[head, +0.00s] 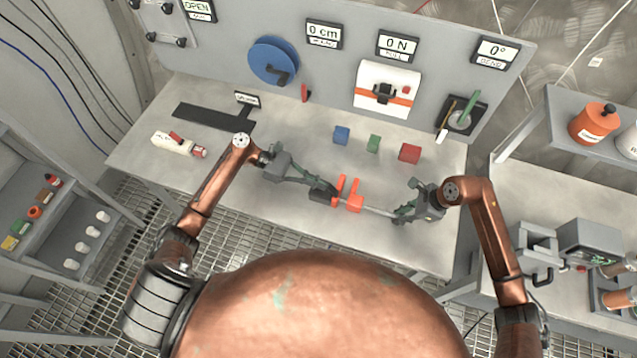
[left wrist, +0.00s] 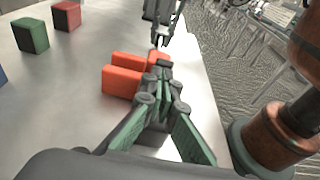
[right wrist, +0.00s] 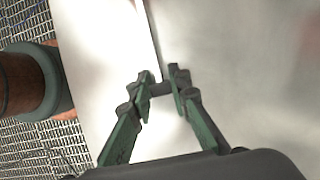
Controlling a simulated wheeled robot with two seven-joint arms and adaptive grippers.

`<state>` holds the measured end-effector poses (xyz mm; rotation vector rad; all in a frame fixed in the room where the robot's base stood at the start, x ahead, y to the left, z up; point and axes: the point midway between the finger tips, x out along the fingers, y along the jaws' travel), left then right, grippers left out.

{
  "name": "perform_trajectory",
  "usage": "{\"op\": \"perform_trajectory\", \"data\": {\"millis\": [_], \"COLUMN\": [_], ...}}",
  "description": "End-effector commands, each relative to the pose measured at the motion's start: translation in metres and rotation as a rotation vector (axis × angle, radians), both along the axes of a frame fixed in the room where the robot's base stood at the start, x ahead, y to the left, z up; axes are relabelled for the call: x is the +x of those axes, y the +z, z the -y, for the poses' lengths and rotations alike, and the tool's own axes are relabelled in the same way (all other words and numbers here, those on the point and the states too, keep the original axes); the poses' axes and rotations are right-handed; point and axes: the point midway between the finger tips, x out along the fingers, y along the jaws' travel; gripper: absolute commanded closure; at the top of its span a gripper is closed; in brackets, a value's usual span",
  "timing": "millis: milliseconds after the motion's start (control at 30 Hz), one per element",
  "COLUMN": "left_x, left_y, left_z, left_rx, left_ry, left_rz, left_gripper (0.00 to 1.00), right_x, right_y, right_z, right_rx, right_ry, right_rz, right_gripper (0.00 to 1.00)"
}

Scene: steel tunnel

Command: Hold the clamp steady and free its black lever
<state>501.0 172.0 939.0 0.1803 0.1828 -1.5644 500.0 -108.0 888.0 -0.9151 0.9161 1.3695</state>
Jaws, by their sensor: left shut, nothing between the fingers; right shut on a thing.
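The clamp has orange jaws (head: 354,200) and a thin grey bar (head: 378,210), and lies across the front middle of the bench. Its orange parts (left wrist: 122,82) also show in the left wrist view. My left gripper (head: 326,188) is shut and empty at the left end of the clamp, close beside the orange parts; its fingertips (left wrist: 164,72) are together. I cannot clearly tell the black lever from the dark parts around my left fingers. My right gripper (head: 402,212) is shut on the right end of the clamp bar, and its fingers (right wrist: 160,88) hold a small dark piece.
A blue block (head: 341,135), a green block (head: 373,143) and a red block (head: 409,153) stand behind the clamp. A white box (head: 387,85) with an orange band and a blue wheel (head: 273,60) are at the back panel. The bench's left front is mostly clear.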

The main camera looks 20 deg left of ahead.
Motion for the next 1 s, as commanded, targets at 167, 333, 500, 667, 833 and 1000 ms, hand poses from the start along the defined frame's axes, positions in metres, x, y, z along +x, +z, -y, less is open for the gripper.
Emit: {"op": "perform_trajectory", "data": {"millis": [167, 333, 500, 667, 833, 1000], "left_x": [0.000, 0.000, 0.000, 0.000, 0.000, 0.000], "left_y": [0.002, 0.004, 0.007, 0.012, 0.019, 0.026], "left_z": [0.001, 0.002, 0.004, 0.007, 0.014, 0.023], "left_rx": [0.026, 0.055, 0.101, 0.175, 0.199, 0.197], "left_ry": [0.000, -0.001, -0.002, -0.002, 0.000, -0.001], "left_rz": [0.000, 0.002, 0.003, 0.005, 0.004, 0.003], "left_gripper": [1.00, 1.00, 1.00, 1.00, 1.00, 1.00], "right_x": [0.000, 0.000, 0.000, 0.000, 0.000, 0.000], "right_y": [0.000, 0.000, 0.000, 0.000, 0.000, 0.000], "right_z": [0.000, 0.000, 0.000, 0.000, 0.000, 0.000], "right_rx": [0.000, 0.000, 0.000, 0.000, 0.000, 0.001], "right_ry": [0.000, 0.000, 0.000, 0.000, 0.000, 0.000], "right_rz": [0.000, 0.000, 0.000, 0.000, 0.000, 0.000], "right_gripper": [1.00, 1.00, 1.00, 1.00, 1.00, 1.00]}}
